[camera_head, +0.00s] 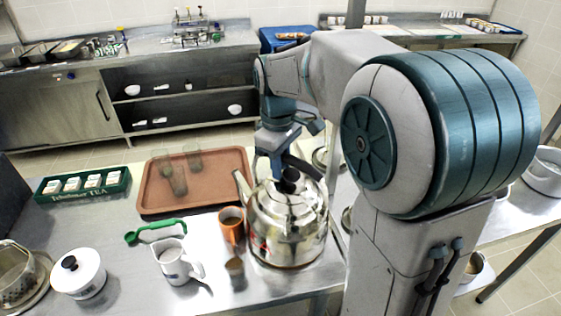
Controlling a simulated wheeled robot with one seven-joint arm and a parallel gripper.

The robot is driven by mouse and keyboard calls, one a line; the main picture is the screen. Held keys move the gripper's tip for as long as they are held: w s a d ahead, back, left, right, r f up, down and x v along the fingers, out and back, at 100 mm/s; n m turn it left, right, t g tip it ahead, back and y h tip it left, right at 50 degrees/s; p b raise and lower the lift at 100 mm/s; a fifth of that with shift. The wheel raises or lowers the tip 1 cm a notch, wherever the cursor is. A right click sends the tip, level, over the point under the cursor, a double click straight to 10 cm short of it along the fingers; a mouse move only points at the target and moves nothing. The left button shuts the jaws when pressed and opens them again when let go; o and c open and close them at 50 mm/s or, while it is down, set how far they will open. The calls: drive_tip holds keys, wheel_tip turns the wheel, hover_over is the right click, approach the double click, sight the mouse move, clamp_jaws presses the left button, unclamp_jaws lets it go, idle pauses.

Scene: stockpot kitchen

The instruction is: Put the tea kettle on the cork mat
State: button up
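The tea kettle (287,232) is a large shiny steel pot with a spout toward the upper left and a black lid knob. It appears to stand upright on the steel counter. My gripper (278,168) is pointed down at the kettle's top, close to the black handle. My wrist and the handle overlap in this view, so I cannot tell whether the fingers touch or hold it. I cannot make out a cork mat; my arm hides part of the counter on the right.
An orange mug (231,228), a small brown cup (235,267) and a white jug (174,262) stand left of the kettle. A brown tray (217,199) with glasses lies behind. A green-handled tool (158,228), tea box (84,186) and white lidded pot (78,276) are farther left.

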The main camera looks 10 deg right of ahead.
drive_tip(key=o, duration=0.4)
drive_tip(key=shift+c, duration=0.2)
drive_tip(key=r, duration=1.2)
drive_tip(key=shift+w+a, duration=0.15)
drive_tip(key=shift+a, duration=0.05)
drive_tip(key=shift+s+d, duration=0.1)
drive_tip(key=shift+s, duration=0.2)
drive_tip(key=s+d+f+m+t, duration=0.3)
drive_tip(key=s+f+m, duration=0.6)
drive_tip(key=s+f, duration=0.5)
drive_tip(key=s, duration=0.3)
drive_tip(key=shift+f, duration=0.25)
drive_tip(key=shift+w+a, duration=0.1)
